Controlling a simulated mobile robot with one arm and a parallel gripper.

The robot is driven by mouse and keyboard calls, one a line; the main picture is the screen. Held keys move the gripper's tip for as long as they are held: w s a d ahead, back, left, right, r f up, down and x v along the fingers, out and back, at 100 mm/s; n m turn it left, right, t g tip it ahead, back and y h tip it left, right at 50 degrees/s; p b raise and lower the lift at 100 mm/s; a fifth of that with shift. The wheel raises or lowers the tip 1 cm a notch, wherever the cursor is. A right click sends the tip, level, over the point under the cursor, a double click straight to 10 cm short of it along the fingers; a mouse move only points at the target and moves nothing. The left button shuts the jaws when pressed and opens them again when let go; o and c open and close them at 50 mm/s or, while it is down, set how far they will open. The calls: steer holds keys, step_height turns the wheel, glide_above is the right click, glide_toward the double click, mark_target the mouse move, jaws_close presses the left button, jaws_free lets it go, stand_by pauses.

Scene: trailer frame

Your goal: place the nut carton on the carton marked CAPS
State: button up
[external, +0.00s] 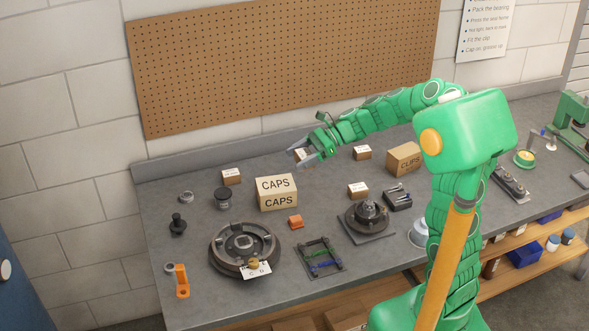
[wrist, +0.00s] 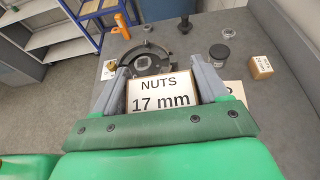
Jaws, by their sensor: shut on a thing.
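The nut carton (wrist: 160,92), a small box with a white label reading "NUTS 17 mm", sits between the fingers of my gripper (wrist: 161,70) in the wrist view. My gripper (external: 298,157) is shut on it; in the external view only a small part of the carton shows between the fingers. The carton marked CAPS (external: 277,200) is a cream box standing on the workbench. My gripper is up and to the right of it in the external view, apart from it. In the wrist view a cream edge (wrist: 236,90), probably the CAPS carton, shows beside the right finger, mostly hidden.
Small cartons (external: 231,176) stand around the CAPS carton, with a dark jar (external: 222,198) to its left and an orange block (external: 295,222) in front. A round dark fixture (external: 222,262) and the CLIPS carton (external: 403,158) are also on the grey bench (external: 190,308).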

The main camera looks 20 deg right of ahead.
step_height(320, 180, down, 3)
steer(key=shift+f, duration=0.15)
steer(key=shift+w+a+f, duration=0.1)
steer(key=shift+w+f, duration=0.05)
steer(key=shift+w, duration=0.05)
steer(key=w+a+f, duration=0.3)
steer(key=w+f, duration=0.1)
steer(key=w, duration=0.4)
glide_above(271, 186)
steer(key=shift+d+f, duration=0.1)
steer(key=shift+f, duration=2.75)
steer(key=shift+w+f, duration=0.1)
steer(key=shift+f, duration=1.55)
steer(key=shift+f, duration=0.1)
steer(key=o, duration=1.2)
